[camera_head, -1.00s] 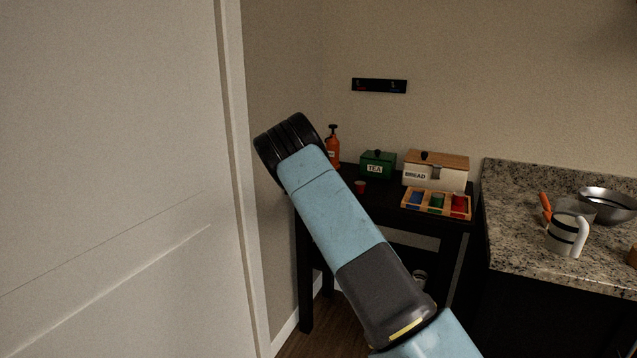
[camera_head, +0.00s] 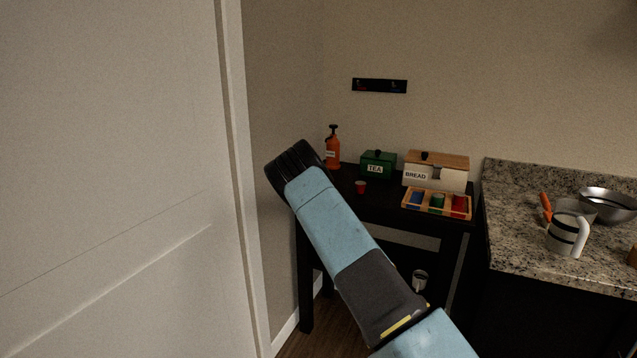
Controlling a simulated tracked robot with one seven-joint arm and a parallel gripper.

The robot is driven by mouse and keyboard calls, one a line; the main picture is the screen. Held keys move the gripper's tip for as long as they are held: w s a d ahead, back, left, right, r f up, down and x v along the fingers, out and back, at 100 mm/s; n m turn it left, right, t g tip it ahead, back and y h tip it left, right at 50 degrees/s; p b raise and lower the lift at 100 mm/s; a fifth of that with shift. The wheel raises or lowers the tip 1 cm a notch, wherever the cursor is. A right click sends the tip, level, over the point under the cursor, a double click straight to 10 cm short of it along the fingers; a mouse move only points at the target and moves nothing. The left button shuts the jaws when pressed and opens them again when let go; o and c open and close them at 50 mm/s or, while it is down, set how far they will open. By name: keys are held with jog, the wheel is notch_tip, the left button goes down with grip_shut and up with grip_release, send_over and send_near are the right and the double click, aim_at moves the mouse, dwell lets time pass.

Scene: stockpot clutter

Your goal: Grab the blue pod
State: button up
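A blue pod (camera_head: 416,199) sits in the left compartment of a wooden tray (camera_head: 436,212) on the dark side table. A green pod (camera_head: 437,202) is in the middle compartment and a red one (camera_head: 459,205) in the right. The pods are small here, and the tray walls hide their lower parts. My light blue arm reaches up from the bottom, ending in view at a black joint left of the table. My gripper is not in view, so its place and state do not show.
On the dark table (camera_head: 397,213) stand an orange bottle (camera_head: 332,150), a green tea box (camera_head: 378,165), a bread box (camera_head: 436,178) and a small red cup (camera_head: 361,187). A white door (camera_head: 110,180) is at left.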

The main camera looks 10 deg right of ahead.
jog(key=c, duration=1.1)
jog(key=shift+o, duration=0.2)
